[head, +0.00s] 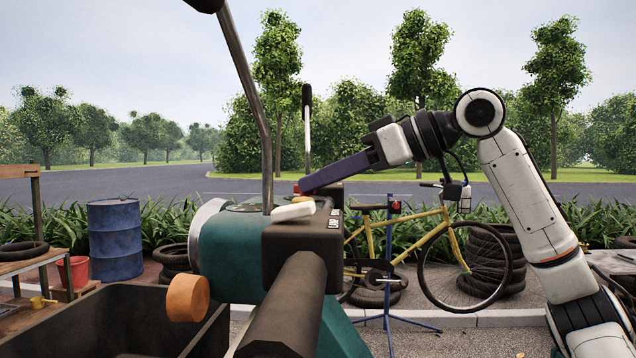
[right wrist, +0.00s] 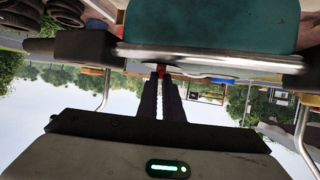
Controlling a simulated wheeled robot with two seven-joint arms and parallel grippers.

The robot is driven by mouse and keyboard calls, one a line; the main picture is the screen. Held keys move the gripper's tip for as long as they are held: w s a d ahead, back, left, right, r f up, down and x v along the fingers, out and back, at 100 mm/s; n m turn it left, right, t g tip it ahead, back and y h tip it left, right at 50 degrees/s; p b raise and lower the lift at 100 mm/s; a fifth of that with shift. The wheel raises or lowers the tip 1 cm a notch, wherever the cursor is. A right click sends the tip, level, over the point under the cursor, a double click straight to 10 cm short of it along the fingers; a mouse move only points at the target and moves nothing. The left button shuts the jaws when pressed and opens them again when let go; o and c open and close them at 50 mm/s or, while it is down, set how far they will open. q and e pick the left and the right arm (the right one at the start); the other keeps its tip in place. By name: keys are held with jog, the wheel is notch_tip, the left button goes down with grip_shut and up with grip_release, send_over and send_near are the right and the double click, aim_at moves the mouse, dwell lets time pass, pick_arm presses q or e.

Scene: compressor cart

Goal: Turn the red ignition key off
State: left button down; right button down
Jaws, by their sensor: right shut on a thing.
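The red ignition key (head: 297,187) shows as a small red bit at the tips of my right gripper, on top of the cart's dark console (head: 290,240). My right gripper (head: 304,187) reaches in from the right with its long purple fingers tilted down to the left. In the right wrist view the fingers (right wrist: 160,78) are close together, with the red key (right wrist: 161,69) between their tips. They are shut on it. Most of the key is hidden by the fingers, so its turned angle cannot be told. My left gripper is out of view.
A long bent lever (head: 258,110) and a thinner black-topped lever (head: 307,130) rise beside the console. A white block-like part (head: 292,211) lies near the key. An orange knob (head: 187,298) sticks out at the left. A yellow bicycle (head: 430,222) stands behind.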

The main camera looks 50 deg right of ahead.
jog(key=shift+w+d+r+n+g+y+p, duration=0.15)
jog(key=shift+n+g+y+p, duration=0.15)
jog(key=shift+n+y, duration=0.3)
jog(key=shift+d+f+n+g+y+p, duration=0.1)
jog(key=shift+n+g+y+p, duration=0.15)
jog(key=shift+n+y, duration=0.3)
jog(key=shift+d+n+g+y+p, duration=0.15)
jog(key=shift+n+g+y+p, duration=0.3)
jog(key=shift+n+y, duration=0.3)
jog(key=shift+g, duration=0.3)
jog(key=c, duration=1.9)
grip_release()
jog(key=shift+d, duration=0.1)
jog(key=p+v, duration=0.1)
jog(key=v, duration=0.9)
